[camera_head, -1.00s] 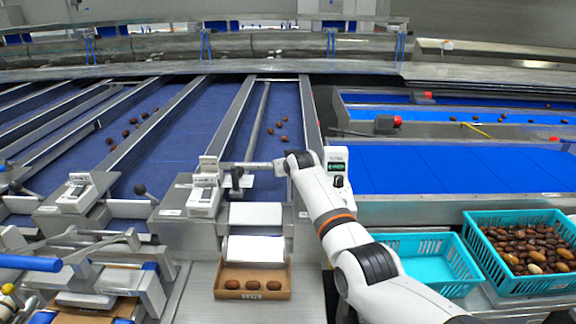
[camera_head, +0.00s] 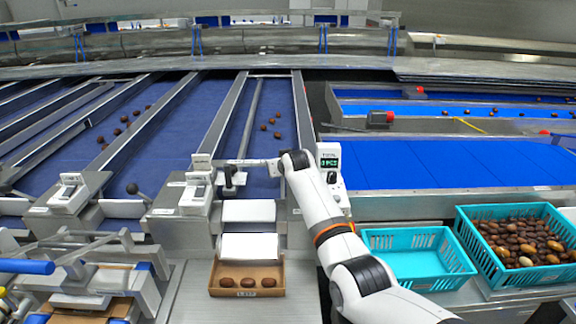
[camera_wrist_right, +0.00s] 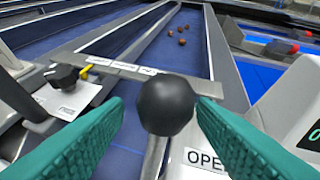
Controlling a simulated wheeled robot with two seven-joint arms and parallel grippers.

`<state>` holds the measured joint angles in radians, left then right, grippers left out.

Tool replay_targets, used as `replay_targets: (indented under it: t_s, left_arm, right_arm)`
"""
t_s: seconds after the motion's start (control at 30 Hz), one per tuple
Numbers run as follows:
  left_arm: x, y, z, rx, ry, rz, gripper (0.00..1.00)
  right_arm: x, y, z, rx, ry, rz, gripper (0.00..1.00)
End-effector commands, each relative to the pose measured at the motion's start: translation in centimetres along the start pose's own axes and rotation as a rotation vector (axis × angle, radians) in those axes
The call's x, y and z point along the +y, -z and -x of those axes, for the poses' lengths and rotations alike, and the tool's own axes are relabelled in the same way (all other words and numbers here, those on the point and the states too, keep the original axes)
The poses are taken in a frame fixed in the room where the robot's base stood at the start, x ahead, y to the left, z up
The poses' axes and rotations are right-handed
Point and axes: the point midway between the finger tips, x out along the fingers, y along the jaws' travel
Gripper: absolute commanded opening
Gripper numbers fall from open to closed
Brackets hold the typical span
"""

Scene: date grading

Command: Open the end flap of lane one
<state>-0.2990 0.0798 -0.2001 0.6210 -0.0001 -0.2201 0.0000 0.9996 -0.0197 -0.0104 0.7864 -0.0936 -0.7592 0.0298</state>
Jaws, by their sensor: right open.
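Lane one (camera_head: 265,105) is the blue belt lane with several dates, right of the middle rails. A grey bar with labels (camera_wrist_right: 120,66) crosses its near end; it also shows in the head view (camera_head: 252,161). I cannot tell whether this bar is the flap's top edge. A black ball knob (camera_wrist_right: 166,104) stands on a rod close in front of the right wrist camera. My right gripper (camera_wrist_right: 162,112) is open, its teal fingers on either side of the knob, with small gaps. In the head view my wrist hides the fingers and this knob. My left gripper is out of view.
An "OPEN" label (camera_wrist_right: 205,160) and a white counter box (camera_head: 330,160) are close on the right. Below the lane end are white plates (camera_head: 249,211) and a cardboard box (camera_head: 247,292) with dates. An empty teal crate (camera_head: 375,240) and a full one (camera_head: 466,235) stand right.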

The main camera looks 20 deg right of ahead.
Motion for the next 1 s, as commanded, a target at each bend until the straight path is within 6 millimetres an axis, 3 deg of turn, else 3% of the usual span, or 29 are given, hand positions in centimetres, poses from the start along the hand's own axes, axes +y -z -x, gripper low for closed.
replay_targets:
  t_s: [0.6,1.0]
  left_arm:
    - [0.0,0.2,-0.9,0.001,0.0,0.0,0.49]
    - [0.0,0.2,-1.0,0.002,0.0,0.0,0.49]
  right_arm:
    - [0.1,0.3,8.5,0.003,-0.002,0.0,0.52]
    - [0.1,0.3,9.8,0.007,-0.002,0.0,0.52]
